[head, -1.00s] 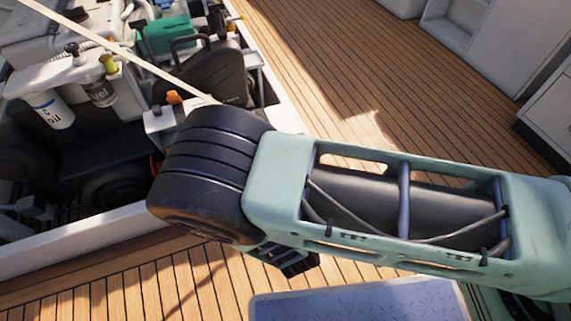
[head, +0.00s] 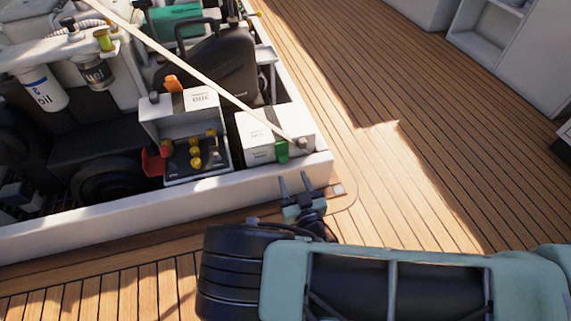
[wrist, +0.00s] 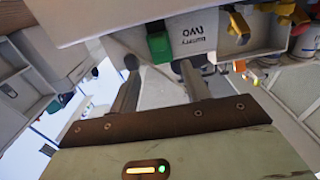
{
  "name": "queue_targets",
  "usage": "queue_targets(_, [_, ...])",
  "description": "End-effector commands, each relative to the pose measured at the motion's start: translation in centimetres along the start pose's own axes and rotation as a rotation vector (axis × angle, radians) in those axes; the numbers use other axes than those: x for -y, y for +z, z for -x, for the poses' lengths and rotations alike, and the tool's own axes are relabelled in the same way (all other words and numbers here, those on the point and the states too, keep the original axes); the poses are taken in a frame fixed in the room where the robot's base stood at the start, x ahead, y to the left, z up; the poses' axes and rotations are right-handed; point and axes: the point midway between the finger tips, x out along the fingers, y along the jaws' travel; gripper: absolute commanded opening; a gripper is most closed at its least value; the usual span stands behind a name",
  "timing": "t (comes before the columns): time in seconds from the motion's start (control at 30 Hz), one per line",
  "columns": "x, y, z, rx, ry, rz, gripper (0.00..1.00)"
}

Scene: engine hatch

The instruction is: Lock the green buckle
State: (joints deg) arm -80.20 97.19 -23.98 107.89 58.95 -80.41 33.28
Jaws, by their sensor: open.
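The green buckle (head: 282,149) is on the front side of a white box at the right front corner of the engine hatch, near a pale strap. In the wrist view the green buckle (wrist: 159,47) shows just beyond the fingertips, beside upside-down "battery two" lettering. My gripper (head: 296,182) is open and empty, in front of the box and below the buckle in the head view. Its two fingers (wrist: 157,67) point towards the buckle and are apart from it. Whether the buckle is fastened is too small to tell.
The white hatch rim (head: 180,194) runs between my arm and the engine bay. The battery two box (head: 258,135) has another white box (head: 200,100) with yellow knobs to its left. A pale strap (head: 215,85) crosses above. Wooden deck at right is clear.

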Motion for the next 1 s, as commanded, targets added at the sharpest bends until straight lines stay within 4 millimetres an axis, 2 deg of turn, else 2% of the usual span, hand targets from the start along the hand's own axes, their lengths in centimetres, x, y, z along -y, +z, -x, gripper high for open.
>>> queue_targets(0.2, [0.0, 0.5, -4.5, -0.002, 0.001, -0.002, 0.47])
queue_targets(0.4, [0.0, 0.3, -7.3, 0.000, 0.001, -0.001, 0.47])
queue_targets(0.6, [0.0, 0.1, -8.4, 0.001, 0.001, -0.001, 0.47])
queue_targets(0.87, [0.0, 0.0, -8.4, 0.001, 0.001, 0.000, 0.47])
queue_targets(0.9, [0.0, 0.0, -8.4, 0.001, 0.001, 0.000, 0.36])
queue_targets(1.0, [0.0, 0.0, -8.4, 0.001, 0.001, 0.000, 0.13])
